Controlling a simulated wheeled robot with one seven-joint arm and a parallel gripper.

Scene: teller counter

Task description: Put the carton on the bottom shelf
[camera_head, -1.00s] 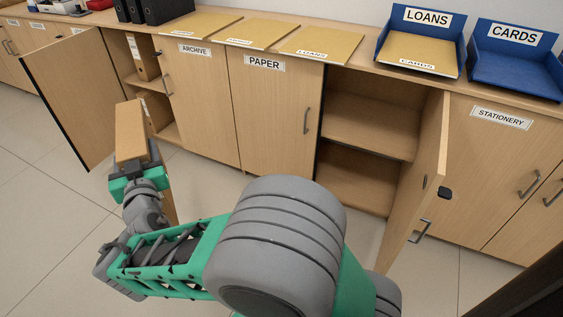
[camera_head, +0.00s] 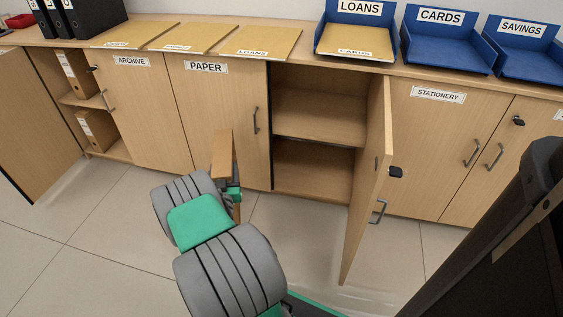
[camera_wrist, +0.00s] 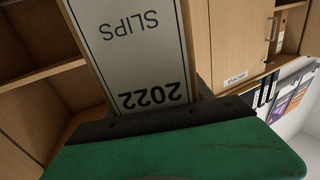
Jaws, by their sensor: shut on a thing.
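The carton (camera_head: 222,157) is a brown box held up in front of the PAPER door. In the wrist view the carton (camera_wrist: 135,45) shows a pale label reading "SLIPS 2022", upside down. My gripper (camera_head: 234,180) is shut on it; its dark jaw and green body fill the lower part of the wrist view (camera_wrist: 165,125). The open cupboard to the right of the carton has an empty upper shelf (camera_head: 318,117) and an empty bottom shelf (camera_head: 312,172). The carton is outside the cupboard, to the left of its opening.
The cupboard's open door (camera_head: 368,180) juts out on the right side of the opening. Another open door (camera_head: 35,125) stands at far left, beside shelves holding box files (camera_head: 97,131). Folders and blue trays (camera_head: 447,45) line the counter top. The tiled floor in front is clear.

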